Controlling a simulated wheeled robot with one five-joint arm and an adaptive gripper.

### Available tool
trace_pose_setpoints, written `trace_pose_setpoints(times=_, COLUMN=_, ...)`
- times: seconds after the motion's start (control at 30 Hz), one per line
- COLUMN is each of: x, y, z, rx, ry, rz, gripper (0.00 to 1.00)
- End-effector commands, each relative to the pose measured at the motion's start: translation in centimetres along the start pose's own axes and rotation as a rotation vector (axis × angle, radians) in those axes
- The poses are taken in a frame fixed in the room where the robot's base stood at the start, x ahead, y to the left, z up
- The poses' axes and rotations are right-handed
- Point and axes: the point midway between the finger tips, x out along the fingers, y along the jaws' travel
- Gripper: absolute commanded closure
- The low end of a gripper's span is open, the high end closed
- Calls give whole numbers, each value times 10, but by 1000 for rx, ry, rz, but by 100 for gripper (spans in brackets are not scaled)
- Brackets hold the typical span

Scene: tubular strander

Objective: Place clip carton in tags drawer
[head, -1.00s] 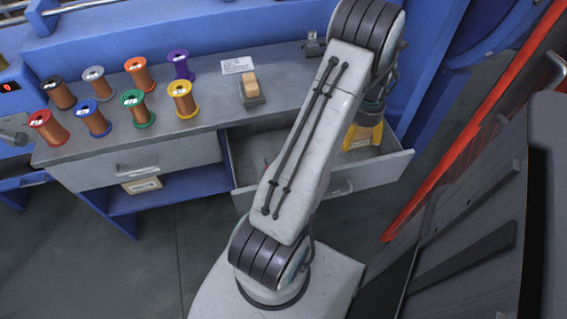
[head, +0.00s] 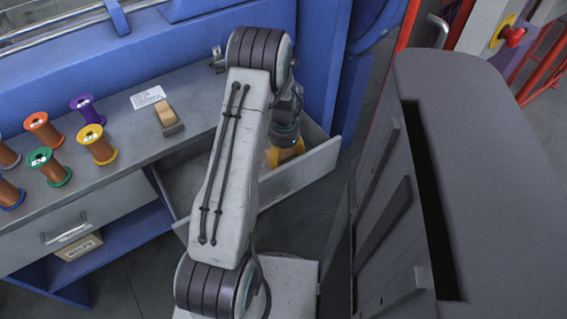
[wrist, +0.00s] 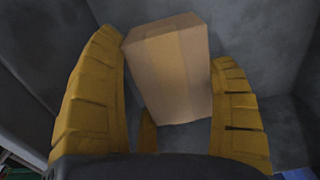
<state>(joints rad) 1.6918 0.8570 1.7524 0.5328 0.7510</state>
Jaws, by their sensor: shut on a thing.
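The tan clip carton (wrist: 170,85) is between the yellow fingers of my gripper (wrist: 168,48) in the wrist view. My gripper is shut on it, and the carton is slightly tilted in that picture. Grey walls and a grey floor surround it. In the head view my gripper (head: 284,152) is at the right part of the open grey drawer (head: 300,172), within its walls. The carton is hidden there by my gripper and arm. Whether the carton touches the drawer floor cannot be told.
The grey bench top (head: 125,122) holds several coloured spools (head: 97,144), a white card (head: 148,97) and a tan block on a small stand (head: 170,122). A labelled box (head: 78,247) lies on the blue shelf below. A large dark grey cabinet (head: 480,160) stands at right.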

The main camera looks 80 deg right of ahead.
Motion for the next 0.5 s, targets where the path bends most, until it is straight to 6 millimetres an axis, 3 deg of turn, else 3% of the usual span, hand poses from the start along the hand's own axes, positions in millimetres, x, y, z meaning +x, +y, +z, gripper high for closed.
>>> trace_pose_setpoints(times=0.3, x=33, y=0, z=0, rx=0, ry=-1, rz=1, gripper=57)
trace_pose_setpoints(times=0.5, x=34, y=0, z=0, rx=0, ry=1, rz=-1, gripper=57)
